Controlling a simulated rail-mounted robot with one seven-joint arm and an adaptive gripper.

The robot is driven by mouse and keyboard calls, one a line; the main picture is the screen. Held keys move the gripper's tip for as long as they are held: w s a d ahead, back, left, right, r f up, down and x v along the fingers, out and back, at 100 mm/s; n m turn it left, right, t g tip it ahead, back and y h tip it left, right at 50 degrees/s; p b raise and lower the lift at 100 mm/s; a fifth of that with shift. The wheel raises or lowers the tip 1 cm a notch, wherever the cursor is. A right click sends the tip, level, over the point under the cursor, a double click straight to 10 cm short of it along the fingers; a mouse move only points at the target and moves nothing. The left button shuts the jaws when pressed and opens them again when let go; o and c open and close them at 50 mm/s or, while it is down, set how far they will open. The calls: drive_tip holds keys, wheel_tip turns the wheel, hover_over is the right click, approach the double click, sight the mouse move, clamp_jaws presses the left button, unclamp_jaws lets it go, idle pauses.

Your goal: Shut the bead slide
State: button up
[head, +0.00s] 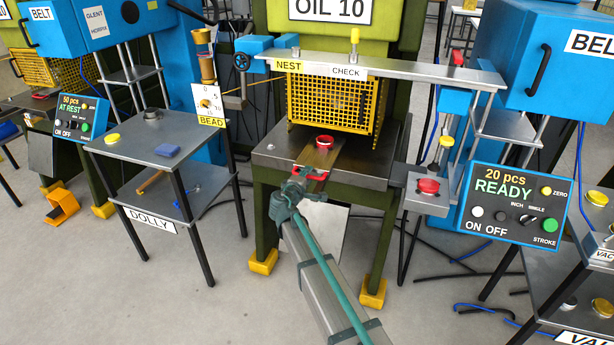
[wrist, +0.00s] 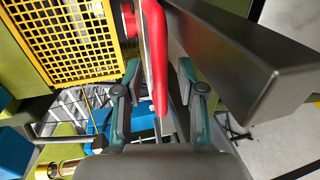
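The slide (head: 322,157) is a narrow brownish strip on the press bed, running from under the yellow mesh guard to the front edge. A red round piece (head: 324,142) sits on it near the guard. A red handle (head: 312,175) is at its front end. My gripper (head: 293,190) is at this handle. In the wrist view the red handle (wrist: 156,50) reaches down between the two fingers of my gripper (wrist: 160,92). The fingers are apart, with a visible gap on the left finger's side; contact on the right side cannot be told.
The grey press bed (head: 272,152) surrounds the slide; its dark edge (wrist: 245,60) is close on the right in the wrist view. The yellow mesh guard (head: 338,103) hangs behind. The dolly table (head: 125,145) stands left, the control box (head: 514,206) reading READY right.

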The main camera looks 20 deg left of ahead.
drive_tip(key=shift+w, duration=0.2)
clamp_jaws()
idle(0.3)
drive_tip(key=x, duration=0.1)
drive_tip(key=b+x, duration=0.1)
drive_tip(key=x, duration=0.2)
drive_tip(key=shift+w+r, duration=0.25)
drive_tip(key=shift+r, duration=0.05)
drive_tip(key=shift+s, duration=0.1)
unclamp_jaws()
